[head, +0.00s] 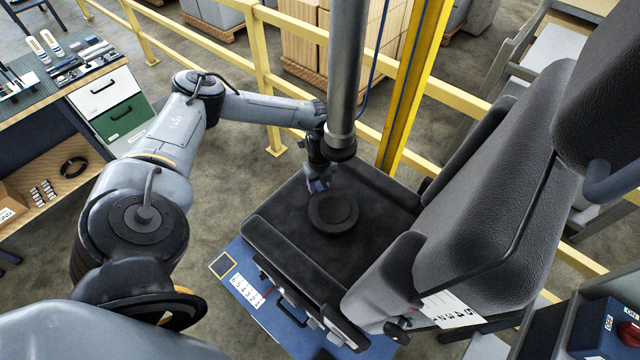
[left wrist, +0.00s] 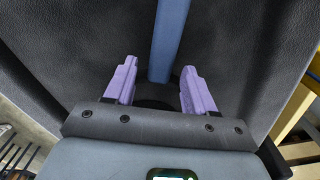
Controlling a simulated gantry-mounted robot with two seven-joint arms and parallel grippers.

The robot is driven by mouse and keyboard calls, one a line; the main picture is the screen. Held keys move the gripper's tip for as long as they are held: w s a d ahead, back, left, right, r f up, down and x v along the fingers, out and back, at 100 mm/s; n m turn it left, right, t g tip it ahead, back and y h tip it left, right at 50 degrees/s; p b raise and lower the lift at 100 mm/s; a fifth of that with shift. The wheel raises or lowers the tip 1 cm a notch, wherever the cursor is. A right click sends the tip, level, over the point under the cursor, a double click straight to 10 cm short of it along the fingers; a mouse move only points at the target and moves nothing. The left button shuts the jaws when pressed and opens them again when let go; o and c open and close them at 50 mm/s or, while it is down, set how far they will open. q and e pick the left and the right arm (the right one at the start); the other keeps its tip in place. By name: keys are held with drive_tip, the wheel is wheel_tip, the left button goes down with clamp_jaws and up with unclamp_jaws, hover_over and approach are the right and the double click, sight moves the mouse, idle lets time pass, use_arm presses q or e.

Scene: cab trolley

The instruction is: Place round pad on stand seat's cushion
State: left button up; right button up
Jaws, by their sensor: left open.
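The round pad (head: 333,212) is a black disc with a raised ring. It lies flat on the dark seat cushion (head: 285,213), near its middle. My left gripper (head: 319,185) is just beyond the pad's far edge in the head view, with its purple fingers pointing down at the cushion. In the left wrist view the fingers (left wrist: 160,88) are spread apart with nothing clearly held between them. A dark curved shape shows low between them, partly hidden by the gripper body. My right gripper is in neither view.
The seat's tall backrest (head: 495,165) and armrests flank the cushion. A grey vertical pole (head: 346,70) hangs close beside the gripper. Yellow railing (head: 265,75) runs behind. A workbench (head: 60,110) with drawers and tools stands at the left.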

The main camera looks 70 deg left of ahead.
use_arm(q)
wheel_tip(320, 180, up, 11)
drive_tip(key=p, duration=0.1)
idle(0.3)
idle(0.4)
